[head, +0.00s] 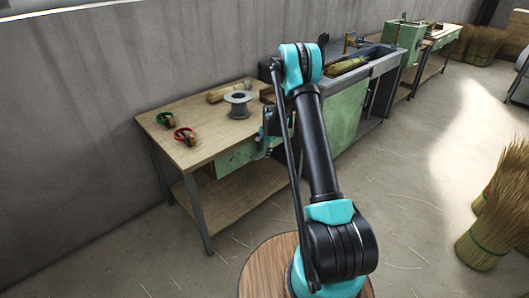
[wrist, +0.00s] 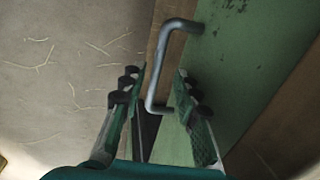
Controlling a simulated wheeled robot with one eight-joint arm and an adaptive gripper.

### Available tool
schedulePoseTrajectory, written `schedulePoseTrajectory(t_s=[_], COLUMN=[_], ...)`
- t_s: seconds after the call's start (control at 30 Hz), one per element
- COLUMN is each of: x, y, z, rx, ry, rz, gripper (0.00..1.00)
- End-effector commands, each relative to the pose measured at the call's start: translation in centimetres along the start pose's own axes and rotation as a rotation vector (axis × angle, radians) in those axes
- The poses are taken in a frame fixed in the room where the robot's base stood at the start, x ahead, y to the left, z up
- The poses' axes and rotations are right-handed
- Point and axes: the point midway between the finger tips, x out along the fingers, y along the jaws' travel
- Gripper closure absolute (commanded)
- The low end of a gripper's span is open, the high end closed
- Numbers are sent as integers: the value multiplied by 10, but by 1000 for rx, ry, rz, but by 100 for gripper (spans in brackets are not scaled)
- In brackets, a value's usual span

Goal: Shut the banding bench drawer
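The banding bench (head: 205,120) stands against the grey wall, left of centre in the head view. Its green drawer front (head: 232,160) shows under the right part of the top, partly hidden by my arm; how far it stands out is hard to tell. In the wrist view the green front (wrist: 235,70) fills the right side, with a bent grey metal handle (wrist: 160,65) on it. My gripper (wrist: 160,85) is open, its two fingers on either side of the handle's lower end with gaps visible. In the head view my gripper (head: 267,138) is at the drawer's right part.
A lower shelf (head: 230,195) is below. Straw bundles (head: 485,240) stand at far right; floor between is clear.

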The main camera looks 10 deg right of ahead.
Motion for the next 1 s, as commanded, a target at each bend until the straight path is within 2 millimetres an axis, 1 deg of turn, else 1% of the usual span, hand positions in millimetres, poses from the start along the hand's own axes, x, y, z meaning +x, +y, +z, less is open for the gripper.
schedulePoseTrajectory(t_s=[0.13,0.23,0.5,0.7,0.83,1.0], x=[-7,-19,-72,-104,-115,-120], y=[0,0,0,0,0,0], z=[0,0,0,0,0,0], rx=[0,0,0,0,0,0], ry=[0,0,0,0,0,0], rz=[1,1,0,0,0,0], gripper=[69,69,69,69,69,69])
